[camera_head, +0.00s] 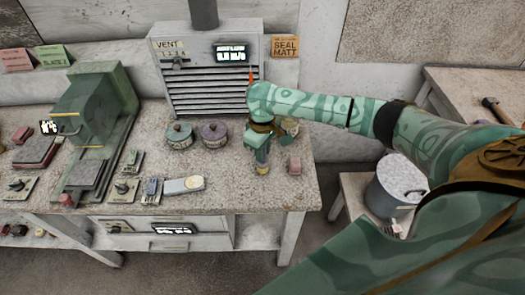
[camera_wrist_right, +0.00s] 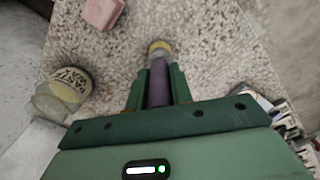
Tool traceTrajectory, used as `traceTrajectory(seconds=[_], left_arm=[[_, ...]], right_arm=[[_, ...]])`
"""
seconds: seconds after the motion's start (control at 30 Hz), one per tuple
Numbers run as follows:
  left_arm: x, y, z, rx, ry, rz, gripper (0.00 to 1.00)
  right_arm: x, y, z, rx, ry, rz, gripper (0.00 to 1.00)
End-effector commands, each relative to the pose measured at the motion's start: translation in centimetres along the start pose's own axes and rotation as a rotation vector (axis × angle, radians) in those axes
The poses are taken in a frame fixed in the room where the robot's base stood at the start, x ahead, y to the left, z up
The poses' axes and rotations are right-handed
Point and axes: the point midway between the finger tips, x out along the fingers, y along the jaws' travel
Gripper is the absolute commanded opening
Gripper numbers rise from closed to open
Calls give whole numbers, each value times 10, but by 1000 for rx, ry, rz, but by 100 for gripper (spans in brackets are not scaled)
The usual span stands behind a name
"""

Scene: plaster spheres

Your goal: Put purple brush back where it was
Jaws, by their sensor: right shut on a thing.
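The purple brush (camera_wrist_right: 158,85) stands roughly upright between the fingers of my right gripper (camera_wrist_right: 156,90) in the right wrist view. Its pale yellowish end (camera_wrist_right: 160,48) points away from the gripper toward the speckled bench top (camera_wrist_right: 210,45); I cannot tell whether it touches. In the head view my right gripper (camera_head: 260,155) is shut on the brush over the right part of the bench (camera_head: 232,190), and the brush's pale end (camera_head: 263,170) shows below it. My left gripper is not in view.
A yellowish jar (camera_wrist_right: 62,95) and a pink block (camera_head: 294,165) are close to the gripper. A green lidded pot (camera_head: 179,137) and a purple lidded pot (camera_head: 214,134) stand left of it. A pale oblong tool (camera_head: 184,185) lies nearer the front. A lidded bucket (camera_head: 397,185) stands right of the bench.

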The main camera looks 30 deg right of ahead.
Motion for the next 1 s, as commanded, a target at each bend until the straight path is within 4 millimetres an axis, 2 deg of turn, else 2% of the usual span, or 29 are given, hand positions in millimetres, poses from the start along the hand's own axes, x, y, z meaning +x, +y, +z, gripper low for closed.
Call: traceTrajectory(seconds=[0.17, 0.2, 0.23, 0.27, 0.57, 0.67, 1.0], left_arm=[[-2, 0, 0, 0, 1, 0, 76], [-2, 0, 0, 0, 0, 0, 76], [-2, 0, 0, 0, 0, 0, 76], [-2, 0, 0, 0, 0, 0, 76], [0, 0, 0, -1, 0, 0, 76], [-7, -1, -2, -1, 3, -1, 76], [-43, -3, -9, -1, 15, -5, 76]], right_arm=[[2, 0, 0, 1, -1, 0, 0], [2, 0, 0, 1, -1, 0, 33], [2, 0, 0, 1, -1, 0, 42], [2, 0, 0, 1, -1, 0, 44], [0, 0, 0, 0, 1, 1, 44], [-14, 0, 0, 0, 3, 2, 44], [-94, 0, -1, 0, 3, 1, 44]])
